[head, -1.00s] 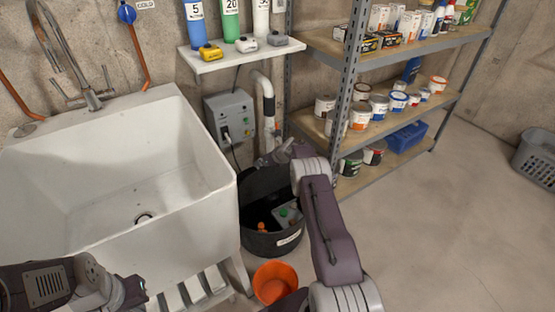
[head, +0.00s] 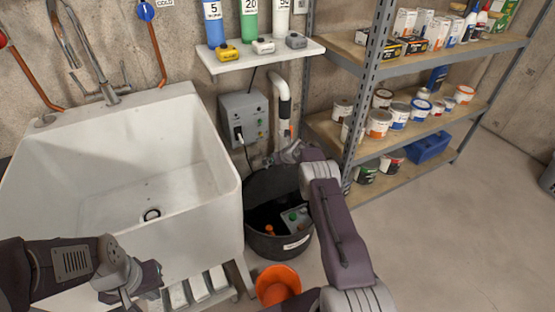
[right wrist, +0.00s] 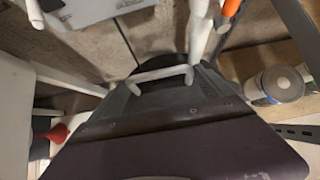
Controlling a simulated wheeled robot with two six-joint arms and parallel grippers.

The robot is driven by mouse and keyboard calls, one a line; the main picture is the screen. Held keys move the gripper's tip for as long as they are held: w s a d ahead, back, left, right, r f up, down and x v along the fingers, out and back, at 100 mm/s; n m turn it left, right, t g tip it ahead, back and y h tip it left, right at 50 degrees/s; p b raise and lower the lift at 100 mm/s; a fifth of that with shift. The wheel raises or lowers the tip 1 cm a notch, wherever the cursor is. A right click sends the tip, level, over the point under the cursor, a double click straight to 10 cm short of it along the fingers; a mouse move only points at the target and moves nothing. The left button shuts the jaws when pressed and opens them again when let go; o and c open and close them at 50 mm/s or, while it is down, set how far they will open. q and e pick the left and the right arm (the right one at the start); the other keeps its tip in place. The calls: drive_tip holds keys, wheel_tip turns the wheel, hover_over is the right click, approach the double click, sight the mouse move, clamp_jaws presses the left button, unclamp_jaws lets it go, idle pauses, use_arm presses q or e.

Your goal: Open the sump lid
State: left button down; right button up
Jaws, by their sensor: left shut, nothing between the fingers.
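The dark round sump tub (head: 262,240) stands on the floor right of the sink. Its mouth is uncovered in front, and fittings with green and orange parts (head: 293,216) show inside. A dark surface rises at the tub's back; I cannot tell whether it is the raised lid or the inner wall. My right gripper (head: 288,153) is above the tub's back edge, by the white pipe. Its fingers are too small to read. The right wrist view shows a pale bar-like loop (right wrist: 160,75) close up, which I cannot identify. My left gripper (head: 146,286) is shut and empty in front of the sink.
The white sink (head: 205,205) stands at the left. An orange bucket (head: 278,284) is on the floor before the tub. A grey control box (head: 243,118) is on the wall behind it. A metal shelf with cans (head: 410,142) stands at the right.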

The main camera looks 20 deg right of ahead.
drive_tip(key=shift+o, duration=0.7)
drive_tip(key=shift+d+r, duration=0.2)
drive_tip(key=shift+r, duration=0.05)
drive_tip(key=v, duration=0.9)
drive_tip(key=shift+a, duration=0.1)
